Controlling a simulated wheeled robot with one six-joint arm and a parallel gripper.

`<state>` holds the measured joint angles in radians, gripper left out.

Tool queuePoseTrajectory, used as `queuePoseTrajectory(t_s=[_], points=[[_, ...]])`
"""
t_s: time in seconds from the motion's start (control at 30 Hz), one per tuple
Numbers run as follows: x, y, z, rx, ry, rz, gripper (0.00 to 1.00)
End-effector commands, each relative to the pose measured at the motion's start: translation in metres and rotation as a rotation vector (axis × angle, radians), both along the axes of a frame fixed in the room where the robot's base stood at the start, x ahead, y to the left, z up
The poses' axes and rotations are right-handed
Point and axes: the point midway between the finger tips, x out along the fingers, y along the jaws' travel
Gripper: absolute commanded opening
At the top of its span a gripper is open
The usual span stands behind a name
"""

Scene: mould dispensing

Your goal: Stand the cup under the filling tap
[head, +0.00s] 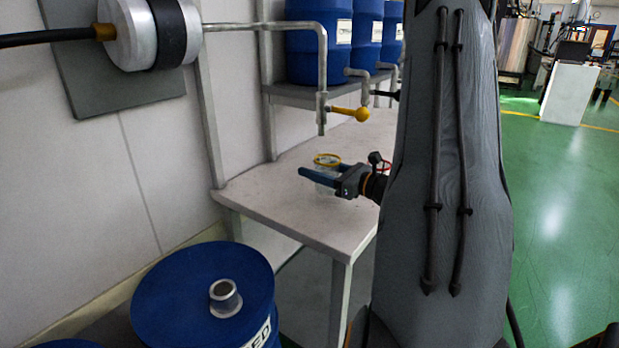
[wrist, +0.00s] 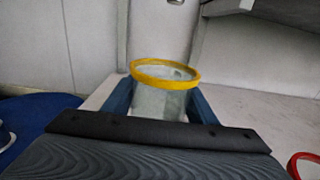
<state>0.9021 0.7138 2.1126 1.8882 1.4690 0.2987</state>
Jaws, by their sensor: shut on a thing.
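A clear cup with a yellow rim (head: 327,160) is upright between the blue fingers of my gripper (head: 318,177), over the white table. In the wrist view the cup (wrist: 160,98) stands between both fingers, its lower part hidden by my gripper body. I cannot tell whether its base touches the table. The exact depth offset between spout and cup is unclear.
The white table (head: 270,205) is mostly bare. A red-rimmed cup (wrist: 304,166) is at the lower right of the wrist view. Blue drums (head: 305,45) stand on a shelf behind. A blue barrel (head: 180,290) stands on the floor in front.

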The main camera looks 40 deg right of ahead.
Motion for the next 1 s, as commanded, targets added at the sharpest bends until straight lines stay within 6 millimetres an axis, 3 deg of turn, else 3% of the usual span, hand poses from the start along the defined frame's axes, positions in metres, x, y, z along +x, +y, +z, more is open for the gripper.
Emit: queuePoseTrajectory(t_s=[0.33, 0.53, 0.97, 1.0], points=[[0.027, 0.01, 0.0, 0.0, -0.001, 0.001, 0.27], [0.024, 0.008, -0.032, 0.003, 0.002, -0.001, 0.27], [0.024, 0.008, -0.039, 0.001, 0.0, -0.001, 0.27], [0.024, 0.008, -0.039, 0.001, 0.0, -0.001, 0.55]])
